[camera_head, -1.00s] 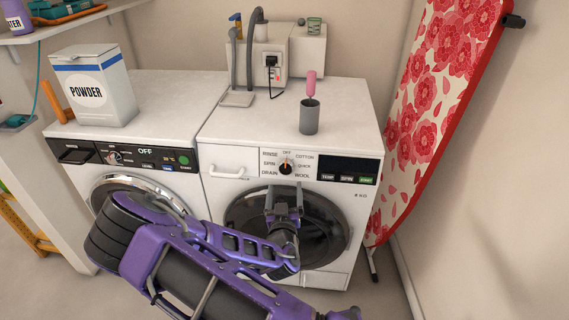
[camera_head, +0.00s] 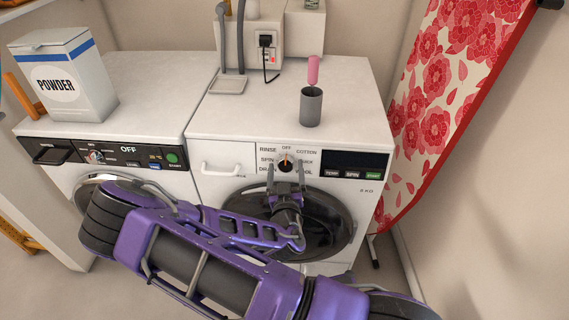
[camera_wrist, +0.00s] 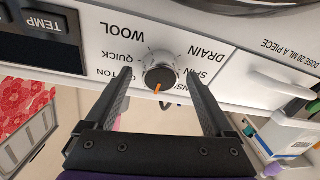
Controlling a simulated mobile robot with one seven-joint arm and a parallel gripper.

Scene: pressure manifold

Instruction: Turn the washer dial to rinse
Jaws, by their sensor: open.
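The washer dial (camera_head: 285,165) is a dark round knob with an orange pointer on the front panel of the right-hand white machine (camera_head: 225,158). The pointer is up towards OFF; RINSE is printed at its upper left. In the upside-down wrist view the dial (camera_wrist: 160,72) shows its orange mark pointing down. My gripper (camera_head: 285,184) is just below and in front of the dial. In the wrist view my gripper (camera_wrist: 159,77) is open, with one finger to each side of the dial and gaps between. Whether the fingertips reach the dial's depth is unclear.
A drawer handle (camera_head: 221,170) is left of the dial and a dark display with buttons (camera_head: 353,166) is right. A grey cup with a pink-handled tool (camera_head: 311,105) stands on top. A second machine (camera_head: 125,155) and powder box (camera_head: 62,80) are left; a floral ironing board (camera_head: 440,105) is right.

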